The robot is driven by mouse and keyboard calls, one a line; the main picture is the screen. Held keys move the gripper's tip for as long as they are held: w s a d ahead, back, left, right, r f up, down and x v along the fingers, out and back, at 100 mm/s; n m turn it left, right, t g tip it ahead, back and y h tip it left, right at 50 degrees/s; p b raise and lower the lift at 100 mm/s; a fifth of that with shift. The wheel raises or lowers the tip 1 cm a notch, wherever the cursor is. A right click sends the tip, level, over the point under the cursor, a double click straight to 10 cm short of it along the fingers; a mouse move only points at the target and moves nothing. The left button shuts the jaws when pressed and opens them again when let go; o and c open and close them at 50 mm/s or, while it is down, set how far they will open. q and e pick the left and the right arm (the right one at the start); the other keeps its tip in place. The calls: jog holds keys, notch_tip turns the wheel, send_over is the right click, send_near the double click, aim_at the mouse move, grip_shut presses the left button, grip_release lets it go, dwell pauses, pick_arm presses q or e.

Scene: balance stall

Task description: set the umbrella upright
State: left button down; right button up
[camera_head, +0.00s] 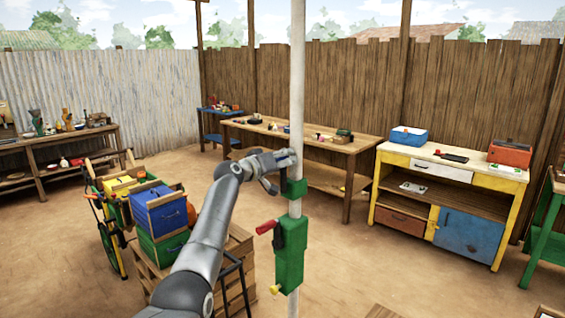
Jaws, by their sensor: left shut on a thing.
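A white pole (297,85), which looks like the umbrella's pole, stands close to vertical in the middle of the head view. It runs out of the picture at the top and bottom, so its canopy and foot are out of view. A green collar (295,187) sits around it. Below that is a green box-like bracket (291,250) with a red handle (267,227) and a small yellow knob. My left gripper (283,166) is shut at the pole, at or just above the collar; the exact contact is partly hidden by its fingers. My right gripper is out of view.
A cart with a blue crate (160,209) and a wooden pallet stack (241,243) stand left of the pole. A wooden bench (345,147) is behind it, and a yellow-and-white cabinet (452,172) is right. Bare ground (375,255) lies open at right front.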

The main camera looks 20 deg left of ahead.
pick_arm(q)
jog(key=shift+d+f, duration=0.3)
jog(key=shift+f, duration=0.25)
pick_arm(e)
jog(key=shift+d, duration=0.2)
pick_arm(q)
jog(key=c, duration=1.3)
grip_release()
jog(key=o, duration=0.5)
jog(key=shift+s+d+r, duration=0.1)
jog(key=shift+r, duration=0.25)
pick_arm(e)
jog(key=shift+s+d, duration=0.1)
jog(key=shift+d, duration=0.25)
pick_arm(q)
jog(key=shift+a, duration=0.2)
jog(key=shift+r, duration=0.1)
jog(key=shift+s+a, duration=0.2)
jog(key=shift+s, duration=0.3)
jog(key=v, duration=1)
jog(key=shift+s, duration=0.35)
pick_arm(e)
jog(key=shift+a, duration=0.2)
